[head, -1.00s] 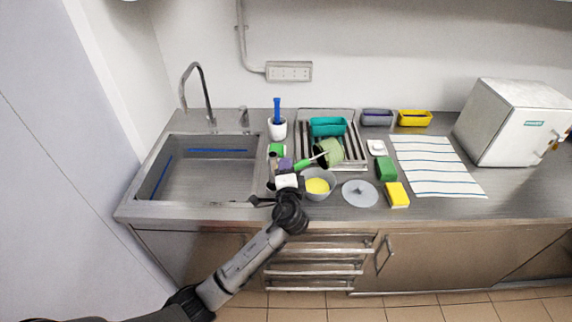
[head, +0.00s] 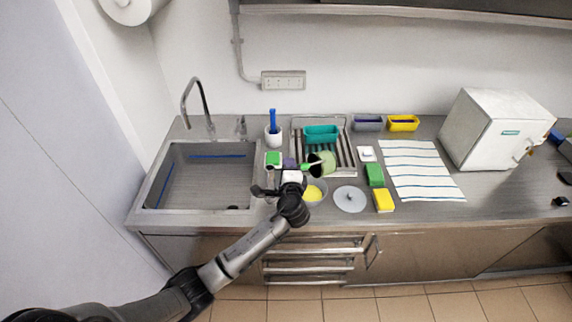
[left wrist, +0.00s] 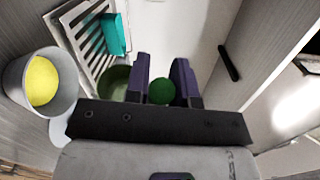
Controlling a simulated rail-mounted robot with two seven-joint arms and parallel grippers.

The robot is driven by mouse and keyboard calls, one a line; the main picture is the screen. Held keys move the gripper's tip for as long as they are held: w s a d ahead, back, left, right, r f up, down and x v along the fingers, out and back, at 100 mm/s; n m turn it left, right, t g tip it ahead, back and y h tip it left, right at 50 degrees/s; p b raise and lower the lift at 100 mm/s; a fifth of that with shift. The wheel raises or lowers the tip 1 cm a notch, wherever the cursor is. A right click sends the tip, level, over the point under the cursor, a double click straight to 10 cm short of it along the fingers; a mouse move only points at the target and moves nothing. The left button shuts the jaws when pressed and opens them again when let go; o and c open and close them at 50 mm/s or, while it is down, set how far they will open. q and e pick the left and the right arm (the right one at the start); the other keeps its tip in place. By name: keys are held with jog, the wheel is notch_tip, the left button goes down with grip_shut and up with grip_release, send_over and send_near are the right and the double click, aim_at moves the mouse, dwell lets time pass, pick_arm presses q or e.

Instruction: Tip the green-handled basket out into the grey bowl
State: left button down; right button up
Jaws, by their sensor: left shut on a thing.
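My left gripper (head: 295,170) is shut on that handle; in the left wrist view the handle (left wrist: 161,92) shows end-on between the fingers, with part of the basket (left wrist: 113,84) behind. What the basket holds cannot be made out. The grey bowl (head: 325,191) stands on the counter, partly hidden by my wrist, with something yellow inside. The bowl also shows at left in the left wrist view (left wrist: 13,88). My right gripper is not in view.
A sink (head: 200,178) lies left. The drying rack (head: 346,150) with a teal container (head: 321,133) stands behind. A grey lid (head: 350,199), green sponge (head: 374,174) and yellow sponge (head: 383,200) lie right of the bowl. A striped cloth (head: 420,170) lies farther right.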

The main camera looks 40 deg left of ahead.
pick_arm(q)
jog(key=w+d+r+m+g+h+p, duration=0.1)
jog(key=w+d+r+m+g+p, duration=0.3)
jog(key=w+r+m+p, duration=0.95)
jog(key=w+d+f+n+g+b, duration=0.1)
jog(key=b, duration=0.3)
jog(key=w+f+g+b, duration=0.1)
jog(key=g+b, duration=0.1)
jog(key=b, duration=0.2)
jog(key=shift+w+d+f+n+y, duration=0.15)
jog(key=shift+w+d+n+y, duration=0.15)
jog(key=shift+w+d+n, duration=0.1)
dwell(0.4)
dwell(0.5)
dwell(0.5)
